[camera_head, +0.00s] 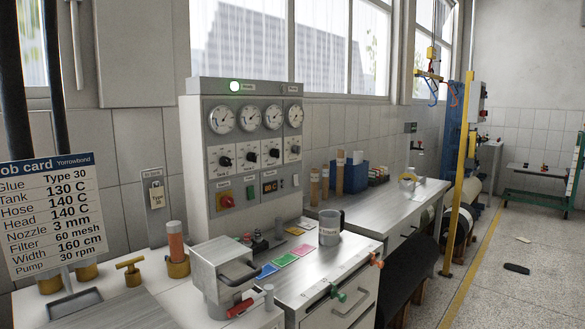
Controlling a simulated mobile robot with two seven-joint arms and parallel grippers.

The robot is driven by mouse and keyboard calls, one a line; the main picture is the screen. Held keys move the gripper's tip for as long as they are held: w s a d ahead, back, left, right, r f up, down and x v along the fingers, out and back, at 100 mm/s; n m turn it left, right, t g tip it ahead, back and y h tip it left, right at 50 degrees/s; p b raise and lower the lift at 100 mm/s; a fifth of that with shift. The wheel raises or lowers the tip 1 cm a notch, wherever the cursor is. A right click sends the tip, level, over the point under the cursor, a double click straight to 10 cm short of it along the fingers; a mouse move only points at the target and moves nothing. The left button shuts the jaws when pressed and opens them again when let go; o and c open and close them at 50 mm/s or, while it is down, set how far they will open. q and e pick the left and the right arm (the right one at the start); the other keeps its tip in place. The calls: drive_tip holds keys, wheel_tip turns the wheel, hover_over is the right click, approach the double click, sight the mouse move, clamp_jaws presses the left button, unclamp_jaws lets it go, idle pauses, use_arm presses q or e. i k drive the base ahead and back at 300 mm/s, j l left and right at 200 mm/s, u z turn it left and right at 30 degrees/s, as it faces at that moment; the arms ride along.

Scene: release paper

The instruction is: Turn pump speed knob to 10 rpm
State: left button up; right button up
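The grey control panel (240,140) stands on the bench left of centre, facing right. It carries a row of dial gauges (246,118) and, below them, a row of black knobs (252,158) on white scale plates. The labels and pointer settings are too small to read, so I cannot tell which knob is for pump speed. The job card (50,212) at the left reads Pump 30 rpm. Neither of my grippers is in view.
A metal box with a handle (222,265), coloured cards (285,259) and a grey mug (330,228) stand on the bench before the panel. Green and orange fittings (340,294) stick out from the bench front.

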sight(295, 149)
drive_tip(key=i+l, duration=0.2)
drive_tip(key=l, duration=0.2)
drive_tip(key=i+l, duration=0.2)
drive_tip(key=l, duration=0.15)
drive_tip(key=i+l, duration=0.2)
drive_tip(key=l, duration=0.2)
drive_tip(key=i+l, duration=0.2)
drive_tip(key=l, duration=0.2)
drive_tip(key=i+l, duration=0.2)
drive_tip(key=l, duration=0.15)
drive_tip(key=i+l, duration=0.2)
drive_tip(key=l, duration=0.2)
